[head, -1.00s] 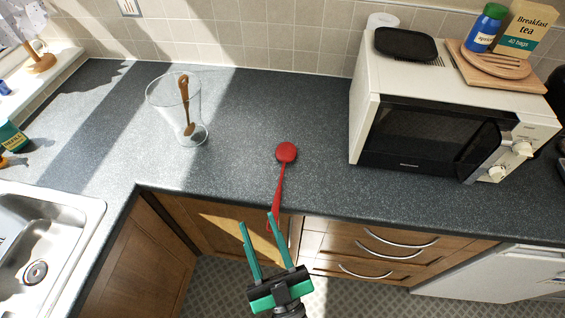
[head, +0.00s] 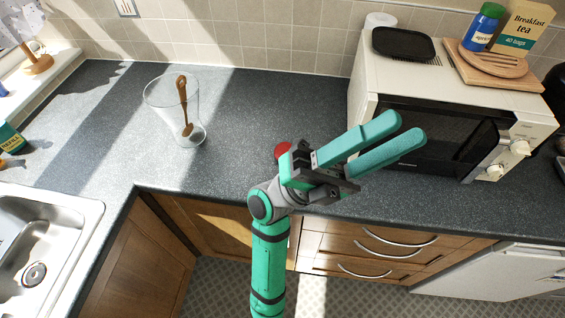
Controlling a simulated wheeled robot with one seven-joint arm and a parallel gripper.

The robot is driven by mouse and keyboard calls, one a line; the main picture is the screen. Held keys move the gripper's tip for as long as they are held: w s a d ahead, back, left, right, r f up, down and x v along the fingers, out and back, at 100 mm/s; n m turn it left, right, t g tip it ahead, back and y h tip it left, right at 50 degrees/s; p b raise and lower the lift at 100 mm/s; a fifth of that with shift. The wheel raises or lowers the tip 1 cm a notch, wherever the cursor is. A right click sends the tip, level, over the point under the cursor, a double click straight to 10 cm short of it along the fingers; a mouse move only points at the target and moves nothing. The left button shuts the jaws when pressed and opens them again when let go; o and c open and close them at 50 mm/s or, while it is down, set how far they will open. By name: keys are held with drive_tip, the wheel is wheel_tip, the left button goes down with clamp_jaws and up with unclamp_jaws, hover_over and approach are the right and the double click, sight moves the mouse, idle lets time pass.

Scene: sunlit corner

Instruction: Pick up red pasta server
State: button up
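The red pasta server (head: 282,149) lies on the dark countertop in the middle of the head view. Only part of its red head shows; its handle is hidden behind my arm and gripper. My gripper (head: 408,129) is raised over the counter to the right of the server's head, with its two teal fingers pointing right toward the microwave front. The fingers are apart with nothing between them.
A clear glass vase (head: 160,105) with a brown wooden utensil (head: 183,100) stands left of the server. The white microwave (head: 362,75) stands at right, close to my fingertips, with a black tray (head: 405,44) and wooden board (head: 475,72) on top. A sink (head: 85,215) is at left.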

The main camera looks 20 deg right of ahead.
drive_tip(key=s+d+f+m+t+y, duration=0.4)
drive_tip(key=d+f+y, duration=0.4)
drive_tip(key=f+y, duration=0.4)
drive_tip(key=w+a+f+n+t+y, duration=0.4)
drive_tip(key=w+a+f+t+y, duration=0.45)
drive_tip(key=w+f, duration=0.3)
drive_tip(key=w+a+f+n+t+y, duration=0.2)
drive_tip(key=w+a+f+t+y, duration=0.15)
drive_tip(key=w+a, duration=0.5)
drive_tip(key=shift+g, duration=0.5)
drive_tip(key=shift+s+a+f, duration=0.25)
drive_tip(key=shift+s+f, duration=0.05)
drive_tip(key=shift+f, duration=1.3)
drive_tip(key=shift+s+a+f, duration=0.3)
drive_tip(key=shift+s+f, duration=0.05)
drive_tip(key=shift+f, duration=1.3)
drive_tip(key=shift+s+a+f, duration=0.25)
drive_tip(key=shift+s+f, duration=0.05)
drive_tip(key=shift+f, duration=1.3)
clamp_jaws()
